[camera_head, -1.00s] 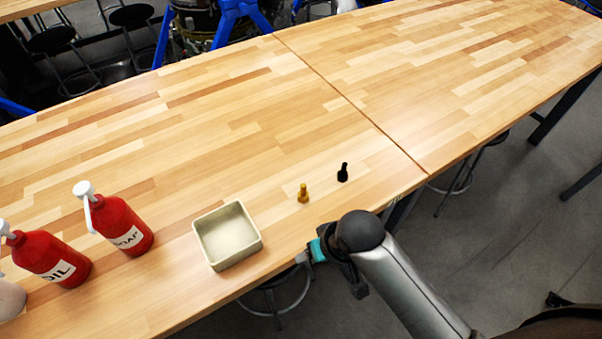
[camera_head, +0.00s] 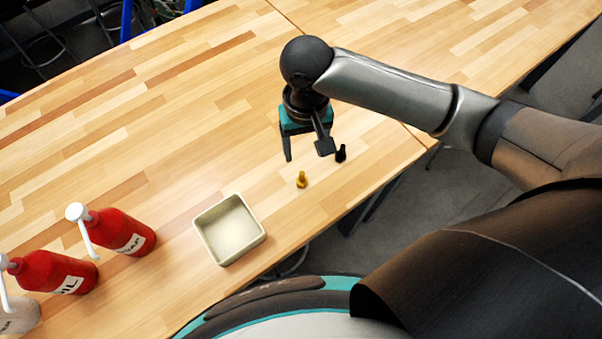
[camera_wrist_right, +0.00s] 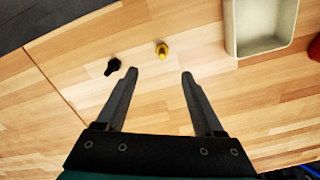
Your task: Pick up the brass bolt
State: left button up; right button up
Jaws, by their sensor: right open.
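The brass bolt (camera_head: 301,179) stands on the wooden table, to the right of the tray in the head view. It also shows in the right wrist view (camera_wrist_right: 162,50), beyond the fingertips and between their lines. My right gripper (camera_head: 305,156) is open and empty above the table, pointing down, close to the bolt but apart from it. Its two fingers show spread in the wrist view (camera_wrist_right: 159,73). My left gripper is not in view.
A square beige tray (camera_head: 203,242) stands left of the bolts. Two red bottles with white pumps, one (camera_head: 122,231) nearer the tray and one (camera_head: 52,273) farther left, stand beside a pale bottle (camera_head: 18,316). The table behind the bolts is clear.

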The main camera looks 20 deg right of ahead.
aim_at(302, 172)
notch_tip(302, 172, down, 8)
jog(key=shift+r+b, duration=0.1)
jog(key=shift+b, duration=0.3)
jog(key=shift+w+a+f+b, duration=0.1)
jog(key=shift+f+b, duration=0.05)
jog(key=shift+f, duration=1.15)
jog(key=shift+w+a+f+b, duration=0.1)
jog(key=shift+f+b, duration=0.05)
jog(key=shift+f, duration=1.1)
jog(key=shift+c, duration=0.3)
grip_shut()
